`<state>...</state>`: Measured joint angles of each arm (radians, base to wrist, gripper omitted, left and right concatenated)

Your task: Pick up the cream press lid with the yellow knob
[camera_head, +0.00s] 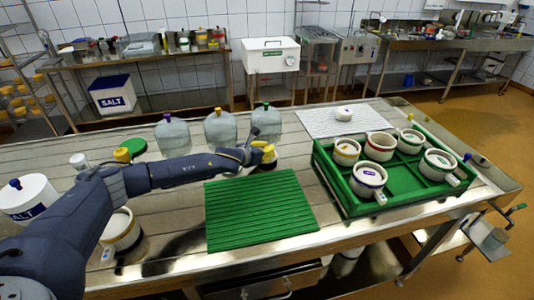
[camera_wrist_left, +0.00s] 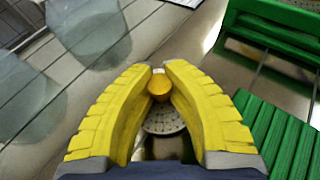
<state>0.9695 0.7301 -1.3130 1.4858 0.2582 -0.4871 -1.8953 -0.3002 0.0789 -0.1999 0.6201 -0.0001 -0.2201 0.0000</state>
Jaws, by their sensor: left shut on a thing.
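The cream press lid (camera_wrist_left: 165,120) shows in the left wrist view as a pale round disc with small holes. Its yellow-orange knob (camera_wrist_left: 159,86) stands between the two yellow fingers of my left gripper (camera_wrist_left: 160,72). The fingers are shut on the knob near their tips. In the head view my left gripper (camera_head: 265,153) is just behind the green ribbed mat (camera_head: 260,212), and the lid is mostly hidden there. I cannot tell whether the lid still touches the table. My right gripper is not in view.
Clear jars with purple, yellow and green knobs (camera_head: 220,128) stand behind my left gripper. A green crate (camera_head: 400,190) with several cream moulds is at the right. A white mat (camera_head: 325,123) with a white lump lies behind it. A white mould (camera_head: 120,232) stands beside my left arm.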

